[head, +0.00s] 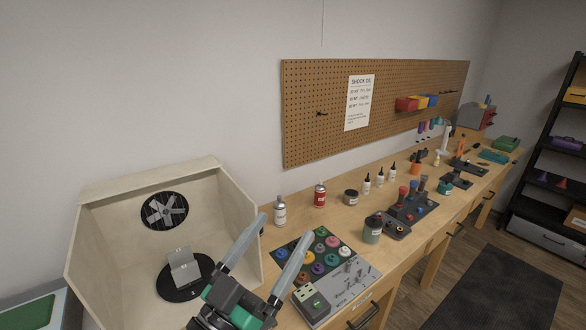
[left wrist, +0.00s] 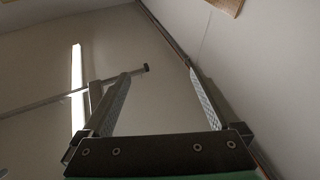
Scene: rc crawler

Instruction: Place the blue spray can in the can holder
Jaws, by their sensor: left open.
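My left gripper (head: 283,230) is open and empty, raised in front of the bench next to the spray booth, its two fingers spread and pointing up and away. In the left wrist view my left gripper (left wrist: 159,76) has nothing between its fingers, only wall and ceiling behind. A grey-white can (head: 279,211) and a red can (head: 320,195) stand upright on the bench just beyond the fingertips. I cannot make out a blue spray can; one of the fingers hides part of the bench. I cannot identify the can holder. My right gripper is not in view.
An open wooden booth (head: 100,225) with a fan and turntable stands at left. A dark tray of coloured discs (head: 311,252) and a grey device (head: 340,285) lie near the gripper. A jar (head: 372,230), bottles and tool stands crowd the bench rightward. A pegboard (head: 310,110) is behind.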

